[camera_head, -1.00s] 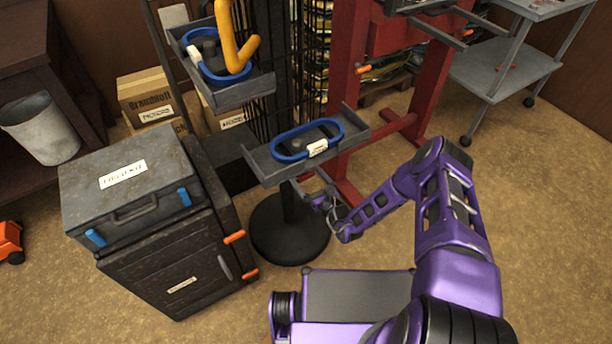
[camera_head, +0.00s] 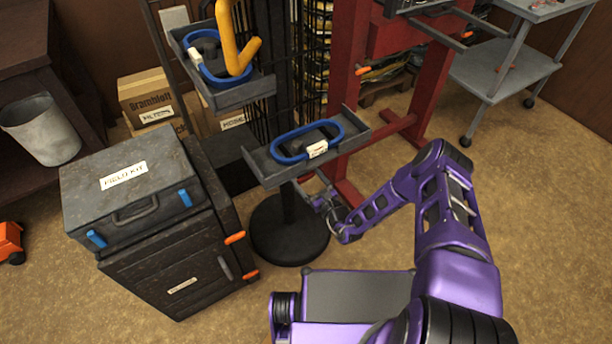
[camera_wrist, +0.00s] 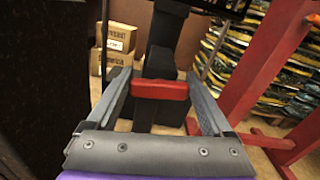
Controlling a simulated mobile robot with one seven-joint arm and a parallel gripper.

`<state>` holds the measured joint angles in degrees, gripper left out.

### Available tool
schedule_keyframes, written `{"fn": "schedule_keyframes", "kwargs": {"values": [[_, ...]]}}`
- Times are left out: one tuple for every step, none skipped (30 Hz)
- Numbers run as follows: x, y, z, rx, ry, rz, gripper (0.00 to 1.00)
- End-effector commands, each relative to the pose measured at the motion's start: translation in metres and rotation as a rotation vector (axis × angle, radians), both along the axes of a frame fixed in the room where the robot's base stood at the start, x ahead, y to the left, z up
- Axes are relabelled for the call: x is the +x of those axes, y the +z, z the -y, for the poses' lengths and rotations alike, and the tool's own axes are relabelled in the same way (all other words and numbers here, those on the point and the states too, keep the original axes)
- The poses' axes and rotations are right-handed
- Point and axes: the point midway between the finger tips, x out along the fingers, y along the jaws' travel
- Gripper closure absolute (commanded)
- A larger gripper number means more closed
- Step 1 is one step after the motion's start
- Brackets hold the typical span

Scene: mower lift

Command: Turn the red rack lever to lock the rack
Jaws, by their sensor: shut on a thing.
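The red rack lever (camera_wrist: 160,89) shows in the wrist view as a short red bar lying nearly level across a dark post. My gripper (camera_wrist: 160,77) has one grey finger at each end of the bar and is shut on it. In the head view my gripper (camera_head: 318,197) is low beside the post of the tray rack, just below the right grey tray (camera_head: 262,172). The lever cannot be made out there, hidden by the tray and my gripper.
The trays hold blue rings (camera_head: 335,128), and the left one also a yellow hook-shaped part (camera_head: 228,40). A dark cabinet with a grey case (camera_head: 150,165) stands left. A red frame (camera_head: 345,90) stands behind, a grey cart (camera_head: 510,75) far right. Floor is clear at right.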

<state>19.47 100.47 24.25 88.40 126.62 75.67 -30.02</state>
Motion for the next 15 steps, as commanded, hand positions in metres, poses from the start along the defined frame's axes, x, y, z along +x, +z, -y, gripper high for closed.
{"fn": "schedule_keyframes", "kwargs": {"values": [[-0.0008, 0.0005, 0.0002, -0.030, 0.000, 0.019, 0.71], [-0.0010, 0.0004, 0.0000, -0.050, 0.000, 0.033, 0.71], [-0.0011, 0.0005, -0.0002, -0.078, 0.000, 0.052, 0.71], [-0.0013, 0.0006, -0.0003, -0.101, 0.001, 0.067, 0.71], [-0.0013, 0.0006, -0.0005, -0.123, 0.001, 0.082, 0.71], [-0.0014, 0.0007, -0.0006, -0.156, 0.001, 0.104, 0.71], [-0.0014, 0.0007, -0.0008, -0.179, 0.001, 0.119, 0.71], [-0.0014, 0.0007, -0.0009, -0.203, 0.001, 0.136, 0.71], [-0.0015, 0.0006, -0.0010, -0.235, 0.001, 0.157, 0.71], [-0.0017, 0.0003, -0.0011, -0.258, 0.001, 0.173, 0.71], [-0.0019, 0.0002, -0.0013, -0.282, 0.001, 0.189, 0.71], [-0.0022, 0.0000, -0.0016, -0.314, 0.001, 0.210, 0.71], [-0.0023, -0.0001, -0.0017, -0.338, 0.001, 0.226, 0.71], [-0.0024, -0.0001, -0.0018, -0.361, 0.001, 0.241, 0.71], [-0.0023, -0.0001, -0.0018, -0.393, 0.001, 0.263, 0.71]]}}
